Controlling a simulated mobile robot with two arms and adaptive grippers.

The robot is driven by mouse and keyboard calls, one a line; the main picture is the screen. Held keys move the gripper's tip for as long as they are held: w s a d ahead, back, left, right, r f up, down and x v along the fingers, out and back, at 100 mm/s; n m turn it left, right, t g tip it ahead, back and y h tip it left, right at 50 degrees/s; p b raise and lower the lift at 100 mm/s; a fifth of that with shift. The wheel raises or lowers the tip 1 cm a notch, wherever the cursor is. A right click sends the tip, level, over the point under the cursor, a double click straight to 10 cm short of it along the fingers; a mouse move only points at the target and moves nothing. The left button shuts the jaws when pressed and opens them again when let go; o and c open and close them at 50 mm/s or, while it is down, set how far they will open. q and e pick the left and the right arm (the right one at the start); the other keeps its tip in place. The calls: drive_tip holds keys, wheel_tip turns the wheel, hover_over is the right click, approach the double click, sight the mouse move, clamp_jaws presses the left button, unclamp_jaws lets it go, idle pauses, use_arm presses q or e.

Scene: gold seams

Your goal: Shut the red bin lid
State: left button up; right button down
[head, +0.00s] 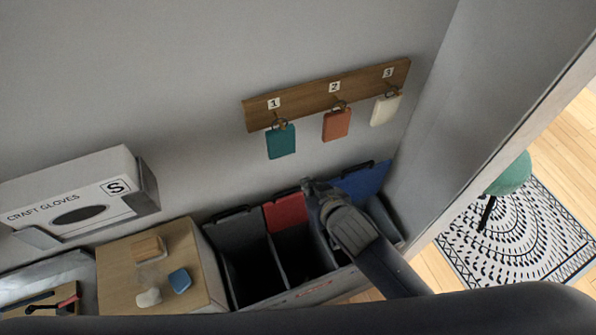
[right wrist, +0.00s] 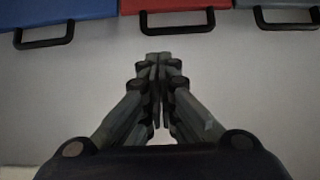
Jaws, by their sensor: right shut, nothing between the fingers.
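The red bin lid (head: 285,211) stands raised against the wall behind its bin, between a grey lid and a blue lid. The bin below it is open and dark inside. In the right wrist view the red lid (right wrist: 175,5) shows at the top edge, with its black handle (right wrist: 177,21). My right gripper (head: 308,184) is at the upper right corner of the red lid in the head view. Its fingers (right wrist: 160,58) are shut and empty, pointing toward the red lid's handle. My left gripper is not in view.
The grey lid (head: 239,229) and the blue lid (head: 362,181) are also raised. Key tags hang from a wooden rail (head: 325,96) above. A wooden cabinet (head: 117,265) with small blocks stands left of the bins, below a glove box (head: 75,195).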

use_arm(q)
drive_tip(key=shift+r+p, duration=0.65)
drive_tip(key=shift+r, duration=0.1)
use_arm(e)
drive_tip(key=x, duration=0.9)
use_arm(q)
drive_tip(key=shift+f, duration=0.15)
